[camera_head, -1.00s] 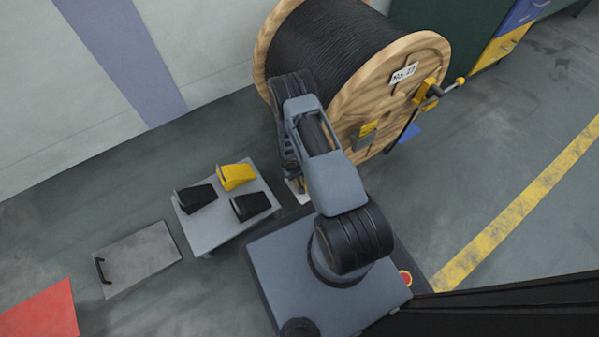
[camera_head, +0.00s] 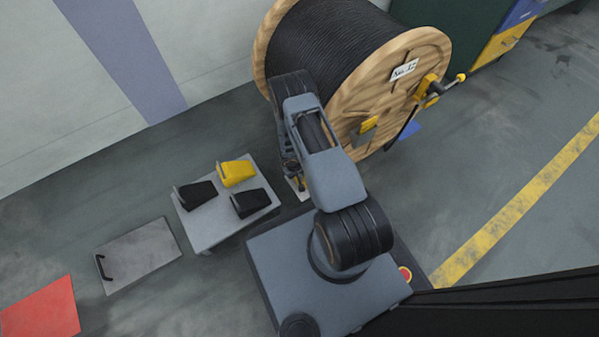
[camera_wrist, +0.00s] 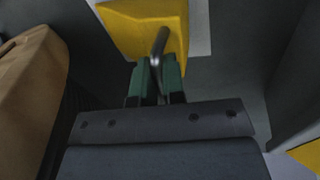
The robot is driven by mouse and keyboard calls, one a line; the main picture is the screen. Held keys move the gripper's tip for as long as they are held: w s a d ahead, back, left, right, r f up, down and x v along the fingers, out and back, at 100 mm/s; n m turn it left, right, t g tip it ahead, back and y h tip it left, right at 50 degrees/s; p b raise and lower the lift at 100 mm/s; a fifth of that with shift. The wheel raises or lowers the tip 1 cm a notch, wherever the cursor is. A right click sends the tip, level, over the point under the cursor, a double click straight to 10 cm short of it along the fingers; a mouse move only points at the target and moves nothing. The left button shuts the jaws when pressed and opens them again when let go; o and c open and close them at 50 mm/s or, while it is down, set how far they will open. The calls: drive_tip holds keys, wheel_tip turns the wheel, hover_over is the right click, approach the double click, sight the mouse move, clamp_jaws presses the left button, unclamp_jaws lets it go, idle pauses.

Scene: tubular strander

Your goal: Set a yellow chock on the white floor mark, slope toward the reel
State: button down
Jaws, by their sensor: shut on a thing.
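In the wrist view my gripper (camera_wrist: 157,78), with green fingertips, is shut on the grey handle of a yellow chock (camera_wrist: 130,28). The chock overlaps part of the white floor mark (camera_wrist: 200,28), which shows along its right side. I cannot tell whether the chock touches the floor. The wooden reel (camera_wrist: 32,85) stands to the left in that view. In the head view my arm hides the gripper and the held chock. A pale bit of the floor mark (camera_head: 299,188) shows beside the arm, near the foot of the reel (camera_head: 390,90).
A low grey stand (camera_head: 213,228) holds another yellow chock (camera_head: 237,173) and two black chocks (camera_head: 197,194) (camera_head: 249,203), left of my arm. A grey plate with a handle (camera_head: 140,258) and a red mat (camera_head: 42,308) lie farther left. A yellow floor line (camera_head: 520,205) runs at right.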

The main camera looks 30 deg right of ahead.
drive_tip(key=shift+f, duration=0.4)
drive_tip(key=c, duration=1.1)
unclamp_jaws()
wheel_tip(320, 180, up, 57)
drive_tip(key=w+a+m+t+h+p, duration=0.1)
drive_tip(key=w+a+t+p, duration=0.1)
drive_tip(key=p, duration=2.2)
drive_tip(key=s+a+r+y+p, duration=0.1)
drive_tip(key=s+r+p, duration=0.4)
drive_tip(key=r, duration=0.6)
drive_tip(key=s+a+r+n+t+y+p, duration=0.1)
drive_tip(key=s+a+r+p, duration=0.2)
drive_tip(key=r, duration=0.9)
drive_tip(key=s+a+r+y+p, duration=0.2)
drive_tip(key=s+r+p, duration=0.5)
drive_tip(key=r+p, duration=0.3)
drive_tip(key=shift+r, duration=0.95)
